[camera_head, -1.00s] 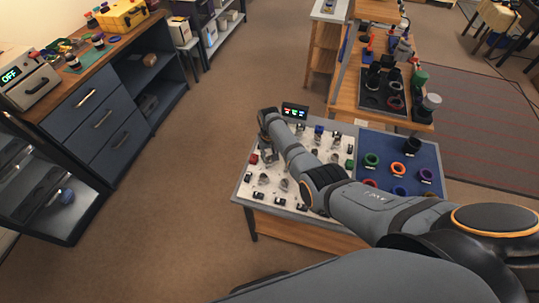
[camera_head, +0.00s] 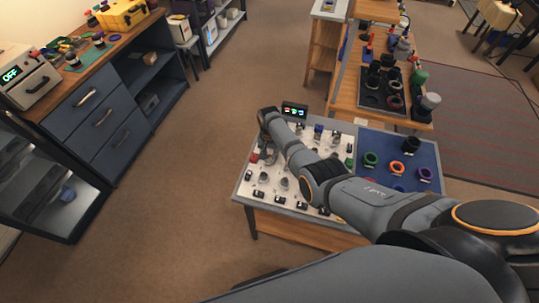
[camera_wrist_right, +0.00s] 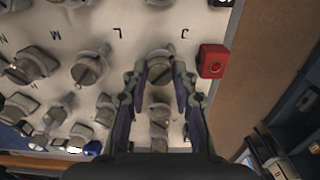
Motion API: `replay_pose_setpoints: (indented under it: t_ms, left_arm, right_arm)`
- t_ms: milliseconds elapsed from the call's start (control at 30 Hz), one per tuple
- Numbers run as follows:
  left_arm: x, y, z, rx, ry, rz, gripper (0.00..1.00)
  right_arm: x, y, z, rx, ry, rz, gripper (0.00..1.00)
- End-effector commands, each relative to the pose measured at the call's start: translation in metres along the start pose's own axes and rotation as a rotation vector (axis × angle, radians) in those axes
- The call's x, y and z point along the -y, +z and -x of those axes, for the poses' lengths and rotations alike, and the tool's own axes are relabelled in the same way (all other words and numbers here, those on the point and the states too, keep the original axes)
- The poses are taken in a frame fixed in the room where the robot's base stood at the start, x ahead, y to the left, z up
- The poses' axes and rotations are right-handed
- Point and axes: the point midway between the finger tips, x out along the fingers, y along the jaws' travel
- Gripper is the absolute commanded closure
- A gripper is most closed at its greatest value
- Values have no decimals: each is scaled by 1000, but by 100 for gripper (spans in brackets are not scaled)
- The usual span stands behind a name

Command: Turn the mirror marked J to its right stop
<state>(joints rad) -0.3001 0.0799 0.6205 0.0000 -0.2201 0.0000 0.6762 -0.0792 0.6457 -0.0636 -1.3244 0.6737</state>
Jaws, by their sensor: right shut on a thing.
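The mirror marked J (camera_wrist_right: 160,68) is a round grey mount with a slotted knob on the white board, beside its upside-down letter J in the right wrist view. My right gripper (camera_wrist_right: 158,66) has its two fingers on either side of this mount and is shut on it. In the head view my right gripper (camera_head: 265,152) is at the board's left side, and the arm hides much of what it holds. I cannot read which way the mirror is turned. My left gripper is not in view.
A red block (camera_wrist_right: 213,61) sits close beside the right finger. Mirror L (camera_wrist_right: 90,68) and mirror M (camera_wrist_right: 35,64) stand in the same row. Several mounts fill the board (camera_head: 245,187). A blue mat (camera_head: 430,155) with coloured rings lies to the right.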

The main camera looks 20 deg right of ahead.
Motion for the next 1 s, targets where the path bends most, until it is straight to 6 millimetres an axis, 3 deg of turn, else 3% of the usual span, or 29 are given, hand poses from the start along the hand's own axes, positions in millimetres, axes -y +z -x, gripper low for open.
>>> replay_pose_setpoints:
  t_ms: [300, 333, 500, 833, 1000]
  left_arm:
    - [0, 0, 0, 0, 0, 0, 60]
    - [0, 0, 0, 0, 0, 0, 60]
    - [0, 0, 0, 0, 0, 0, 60]
    - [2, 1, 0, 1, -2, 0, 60]
    - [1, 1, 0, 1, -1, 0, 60]
  right_arm:
    - [0, -1, 1, -3, -2, -2, 100]
    - [0, -1, 1, -3, -2, -2, 71]
    - [0, -1, 1, -2, -1, -2, 50]
    - [0, -1, 3, -2, -1, -1, 50]
    - [1, -1, 23, -4, -3, -1, 50]
